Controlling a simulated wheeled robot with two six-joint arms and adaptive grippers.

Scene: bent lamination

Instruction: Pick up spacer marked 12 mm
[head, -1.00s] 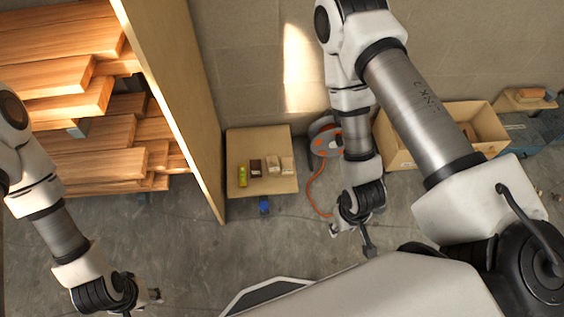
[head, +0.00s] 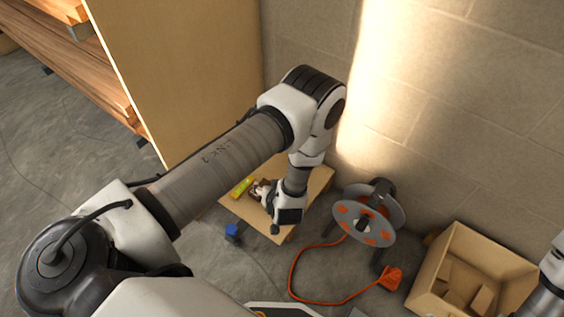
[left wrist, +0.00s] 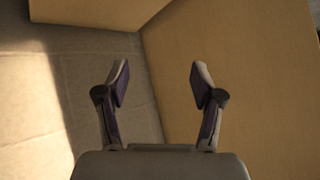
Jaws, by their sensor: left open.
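Small blocks lie on a low wooden table (head: 318,182) in the head view. A yellow-green block (head: 242,187) shows at its left side, with part of a dark block beside it. My left arm covers the other blocks, and no 12 mm marking is readable. My left gripper (left wrist: 160,82) is open and empty in the left wrist view, facing a wall and a wooden panel, with no spacer in sight there. In the head view its hand hangs over the table close to the blocks. My right gripper is out of view.
An open cardboard box (head: 440,283) is at lower right.

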